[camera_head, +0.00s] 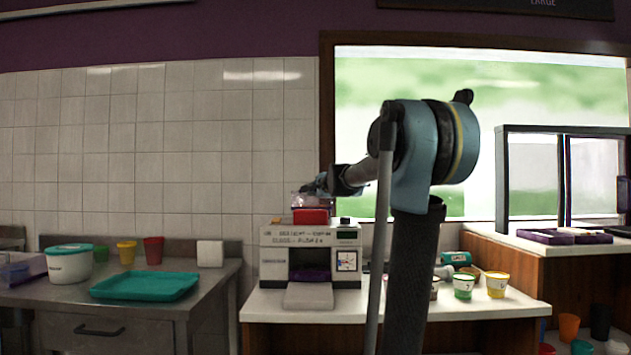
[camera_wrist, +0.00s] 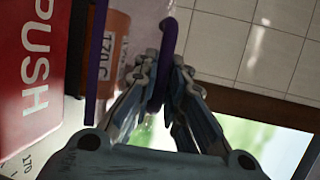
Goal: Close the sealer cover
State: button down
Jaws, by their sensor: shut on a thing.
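The sealer (camera_head: 272,239) is a white boxy machine on the counter, with a dark opening in front. A red block (camera_head: 310,216) sits on its top; it also shows in the wrist view (camera_wrist: 38,65), marked PUSH. A clear cover (camera_head: 299,202) stands raised above the block; its purple edge (camera_wrist: 97,60) shows in the wrist view. My gripper (camera_head: 312,188) is above the sealer, and in the wrist view (camera_wrist: 168,82) its fingers are shut on a slim purple handle (camera_wrist: 167,40). How the handle joins the cover is unclear.
A teal tray (camera_head: 145,287), a lidded tub (camera_head: 69,264) and cups stand on the left metal table. Small paper cups (camera_head: 497,284) stand right of the sealer, partly behind my arm.

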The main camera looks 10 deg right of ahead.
aim_at(311, 199)
jog(key=shift+s+a+f, duration=0.1)
jog(key=shift+s+f, duration=0.4)
jog(key=shift+f, duration=0.3)
jog(key=shift+s+a+f, duration=0.1)
jog(key=shift+s+f, duration=0.4)
jog(key=shift+f, duration=0.25)
jog(key=c, duration=1.9)
grip_release()
jog(key=shift+d, duration=0.1)
jog(key=shift+w+f, duration=0.1)
jog(key=shift+w, duration=0.05)
jog(key=shift+s+d+f, duration=0.15)
jog(key=shift+s, duration=0.3)
jog(key=shift+s+d+f, duration=0.1)
jog(key=shift+s, duration=0.3)
jog(key=v, duration=0.7)
jog(key=r+v, duration=0.1)
jog(key=v, duration=0.2)
jog(key=shift+s, duration=0.1)
